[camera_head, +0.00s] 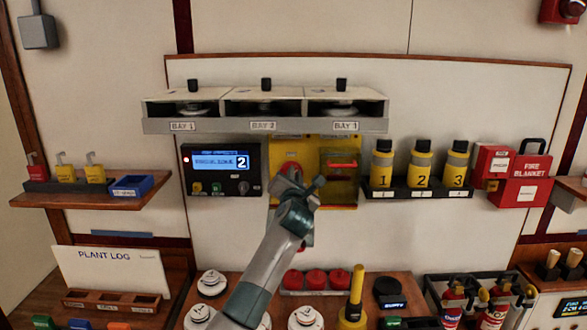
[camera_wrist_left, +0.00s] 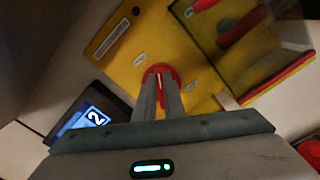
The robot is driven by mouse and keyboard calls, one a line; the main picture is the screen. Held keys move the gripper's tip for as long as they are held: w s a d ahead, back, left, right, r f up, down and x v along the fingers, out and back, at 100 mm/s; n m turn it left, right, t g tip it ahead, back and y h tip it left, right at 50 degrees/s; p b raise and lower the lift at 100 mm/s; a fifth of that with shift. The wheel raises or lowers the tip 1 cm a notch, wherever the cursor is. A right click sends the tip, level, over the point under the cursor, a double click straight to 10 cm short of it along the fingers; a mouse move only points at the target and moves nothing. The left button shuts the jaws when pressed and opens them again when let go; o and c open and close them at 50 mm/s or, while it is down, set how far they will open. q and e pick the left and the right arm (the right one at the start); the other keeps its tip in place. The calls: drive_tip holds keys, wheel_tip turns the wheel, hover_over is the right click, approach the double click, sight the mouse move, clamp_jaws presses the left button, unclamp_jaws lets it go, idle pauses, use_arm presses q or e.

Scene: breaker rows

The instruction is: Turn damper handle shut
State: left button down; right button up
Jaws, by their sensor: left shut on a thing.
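A yellow panel (camera_head: 345,195) hangs on the back wall below the bay shelf and also fills the upper part of the left wrist view (camera_wrist_left: 140,35). A round red handle (camera_wrist_left: 159,71) sits on it, and its red edge shows behind my gripper in the head view (camera_head: 291,167). My left gripper (camera_wrist_left: 159,82) is shut on the red handle, with its fingers on either side of the middle part. In the head view my left gripper (camera_head: 292,182) and arm hide most of the handle. Its exact angle cannot be told. My right gripper is not in view.
A clear cover with a red edge (camera_wrist_left: 275,75) stands out beside the handle, over a red lever (camera_wrist_left: 243,25). A dark display unit (camera_head: 222,170) reading 2 adjoins the panel's left. Yellow bottles (camera_head: 421,165) stand to the right. The bay shelf (camera_head: 263,125) juts out above.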

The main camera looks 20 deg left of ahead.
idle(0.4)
use_arm(q)
drive_tip(key=c, duration=1.8)
unclamp_jaws()
drive_tip(key=shift+c, duration=0.2)
drive_tip(key=shift+b+v, duration=2.75)
drive_tip(key=shift+v, duration=5.95)
